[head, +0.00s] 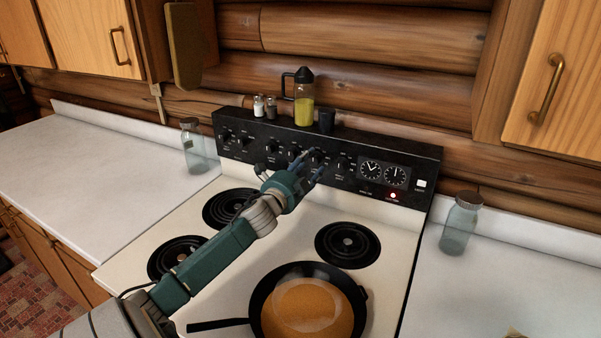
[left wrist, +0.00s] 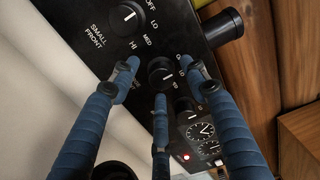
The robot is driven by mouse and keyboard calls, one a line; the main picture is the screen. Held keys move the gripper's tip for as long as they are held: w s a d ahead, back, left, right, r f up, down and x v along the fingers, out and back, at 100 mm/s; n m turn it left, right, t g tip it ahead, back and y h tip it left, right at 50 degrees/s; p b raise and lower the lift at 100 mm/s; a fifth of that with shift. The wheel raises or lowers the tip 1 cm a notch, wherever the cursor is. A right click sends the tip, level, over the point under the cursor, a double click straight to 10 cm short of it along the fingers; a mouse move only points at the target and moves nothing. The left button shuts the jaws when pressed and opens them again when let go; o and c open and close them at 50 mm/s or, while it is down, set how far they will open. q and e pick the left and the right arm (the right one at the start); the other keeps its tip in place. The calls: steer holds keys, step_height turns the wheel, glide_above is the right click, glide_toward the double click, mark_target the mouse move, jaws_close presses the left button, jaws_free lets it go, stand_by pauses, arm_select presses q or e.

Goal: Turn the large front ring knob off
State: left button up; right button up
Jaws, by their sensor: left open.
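My left gripper (head: 308,166) reaches over the stove to the black control panel. It is open, its blue fingers spread around a black knob (left wrist: 162,72) in the left wrist view. Its label is mostly hidden by the fingers, so I cannot tell its name or whether the fingers touch it. Beside it is a knob (left wrist: 127,18) labelled SMALL FRONT, with OFF, LO, MED and HI marks. Another knob (left wrist: 193,113) sits between the fingers' knob and the clocks; in the head view it is right of my gripper (head: 340,164). My right gripper is not in view.
A red light (head: 393,195) glows below the clocks (head: 382,172). A frying pan (head: 259,307) with orange-brown contents sits on the front right burner. A yellow-filled bottle (head: 304,110), shakers and a dark cup (head: 327,122) stand on the panel top. Glass jars (head: 459,228) flank the stove.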

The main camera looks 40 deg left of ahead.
arm_select(q)
steer(key=v, duration=1.1)
steer(key=shift+s+a, duration=0.15)
steer(key=shift+s, duration=0.1)
